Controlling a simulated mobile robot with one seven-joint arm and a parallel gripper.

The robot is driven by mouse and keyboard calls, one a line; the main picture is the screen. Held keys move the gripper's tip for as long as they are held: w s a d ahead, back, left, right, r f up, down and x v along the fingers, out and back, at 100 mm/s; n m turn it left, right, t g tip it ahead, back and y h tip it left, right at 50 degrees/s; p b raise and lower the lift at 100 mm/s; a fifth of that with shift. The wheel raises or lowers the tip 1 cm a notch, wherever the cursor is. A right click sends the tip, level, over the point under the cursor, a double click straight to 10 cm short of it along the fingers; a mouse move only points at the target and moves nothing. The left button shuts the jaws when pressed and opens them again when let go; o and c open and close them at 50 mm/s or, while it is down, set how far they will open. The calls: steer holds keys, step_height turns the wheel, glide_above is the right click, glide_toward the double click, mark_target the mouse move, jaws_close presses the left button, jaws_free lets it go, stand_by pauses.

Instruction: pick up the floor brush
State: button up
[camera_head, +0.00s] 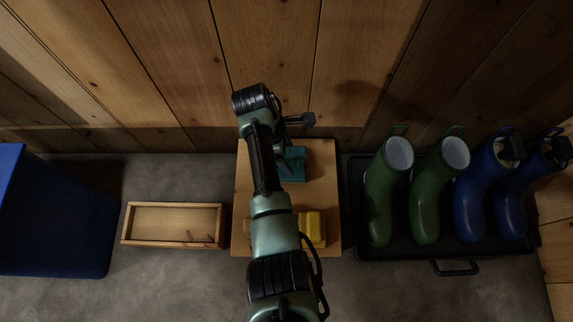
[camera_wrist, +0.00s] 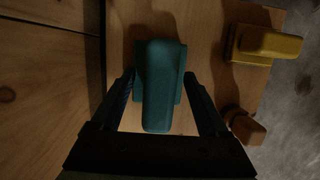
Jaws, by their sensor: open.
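A teal block with a long raised grip, apparently the floor brush (camera_wrist: 163,85), lies on a light wooden board. In the head view the teal piece (camera_head: 296,163) is at the board's back part, partly hidden by my arm. My gripper (camera_wrist: 159,76) is open, with one finger on each side of the teal piece in the wrist view. I see a gap on both sides; the height between fingers and piece is hard to judge. In the head view my gripper (camera_head: 284,155) is largely hidden behind my wrist.
The wooden board (camera_head: 322,190) also holds a yellow block-shaped piece (camera_head: 313,228) and a small brown piece (camera_wrist: 244,127). A wooden box (camera_head: 174,208) and blue bin (camera_head: 55,220) stand left. Green and blue boots (camera_head: 380,195) stand on a black tray (camera_head: 440,252) right. A plank wall (camera_head: 270,40) rises behind.

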steer(key=shift+b+x, duration=0.6)
steer(key=shift+x, duration=0.65)
steer(key=shift+r, duration=0.1)
jaws_close()
